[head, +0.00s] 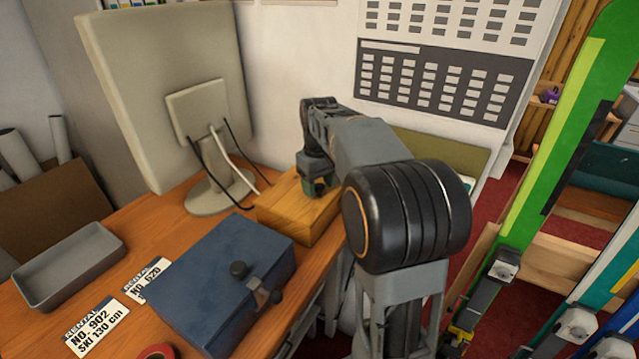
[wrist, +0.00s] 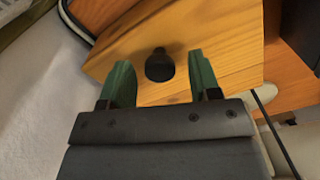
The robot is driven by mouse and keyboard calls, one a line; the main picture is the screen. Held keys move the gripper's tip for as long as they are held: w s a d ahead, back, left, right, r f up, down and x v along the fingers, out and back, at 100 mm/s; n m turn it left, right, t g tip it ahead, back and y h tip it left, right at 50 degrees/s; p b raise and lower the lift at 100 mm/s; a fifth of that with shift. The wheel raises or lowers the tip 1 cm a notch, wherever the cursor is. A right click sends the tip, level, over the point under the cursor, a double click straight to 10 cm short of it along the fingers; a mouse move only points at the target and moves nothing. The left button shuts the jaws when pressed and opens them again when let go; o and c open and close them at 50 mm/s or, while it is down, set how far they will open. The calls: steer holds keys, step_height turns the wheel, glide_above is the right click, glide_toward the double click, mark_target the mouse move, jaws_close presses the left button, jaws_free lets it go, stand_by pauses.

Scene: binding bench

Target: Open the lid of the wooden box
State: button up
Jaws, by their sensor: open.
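The wooden box (head: 290,213) is light pine and sits on the bench behind the blue box, partly hidden by my arm in the head view. Its lid looks shut. In the wrist view the wooden box (wrist: 225,35) fills the upper middle, with a round dark knob (wrist: 160,66) on it. My gripper (wrist: 157,85) is open, its two green fingers apart. The knob appears between and just beyond the fingertips, with gaps on both sides. In the head view my gripper (head: 318,187) is at the wooden box, its fingers mostly hidden.
A blue box (head: 215,275) with a dark knob and latch stands in front of the wooden box. A monitor (head: 165,90) with cables stands behind left. A grey tray (head: 70,265) and rental labels (head: 97,327) lie left. Skis (head: 560,130) stand at right.

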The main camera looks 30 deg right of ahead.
steer(key=shift+c, duration=0.2)
jaws_close()
steer(key=shift+r, duration=0.1)
